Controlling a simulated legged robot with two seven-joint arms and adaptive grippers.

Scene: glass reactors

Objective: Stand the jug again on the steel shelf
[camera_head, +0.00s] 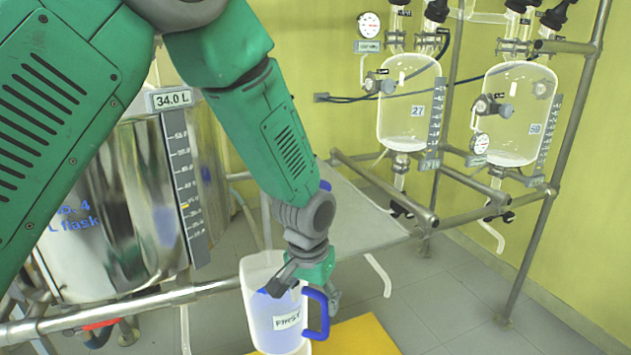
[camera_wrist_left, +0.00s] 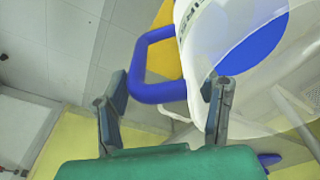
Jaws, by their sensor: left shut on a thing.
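The jug (camera_head: 262,320) is translucent white with a blue handle (camera_head: 319,315) and a label reading FIRST. It is upright at the bottom centre of the head view, in front of the steel shelf (camera_head: 365,225). My left gripper (camera_head: 304,290) is at its upper handle side, with one finger over the jug's mouth and the other outside. In the left wrist view the gripper (camera_wrist_left: 165,88) has its fingers on either side of the blue handle (camera_wrist_left: 150,82), with the jug (camera_wrist_left: 215,30) at right. Blue shows inside the jug. My right gripper is out of view.
A large steel vessel (camera_head: 120,220) stands at left, behind a steel rail (camera_head: 150,302). A yellow surface (camera_head: 355,338) lies below the jug. Glass reactors (camera_head: 408,110) hang in a pipe frame at right.

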